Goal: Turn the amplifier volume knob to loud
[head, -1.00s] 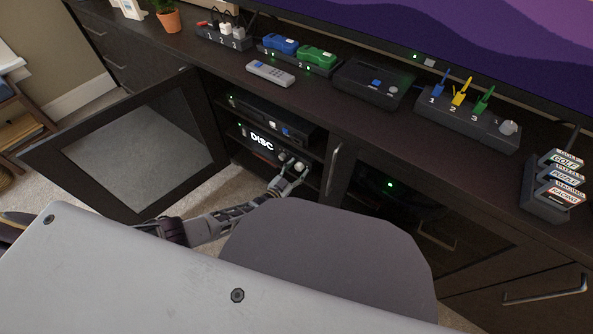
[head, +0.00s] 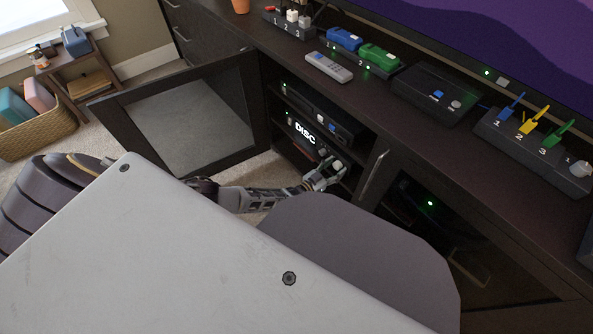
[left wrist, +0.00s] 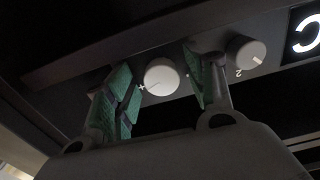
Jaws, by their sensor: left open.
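The amplifier with the lit DISC display (head: 305,133) sits on a shelf inside the open cabinet. In the left wrist view, a round white knob (left wrist: 162,76) with a pointer line and a plus mark beside it is between my left fingers. In the head view, the left gripper (head: 322,178) reaches into the cabinet at the amplifier's front. My right gripper is out of view.
Another device (head: 325,112) is on the shelf above. The cabinet's right door (head: 440,235) is shut. The cabinet top holds a remote (head: 328,67), a black box (head: 440,92) and switch blocks.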

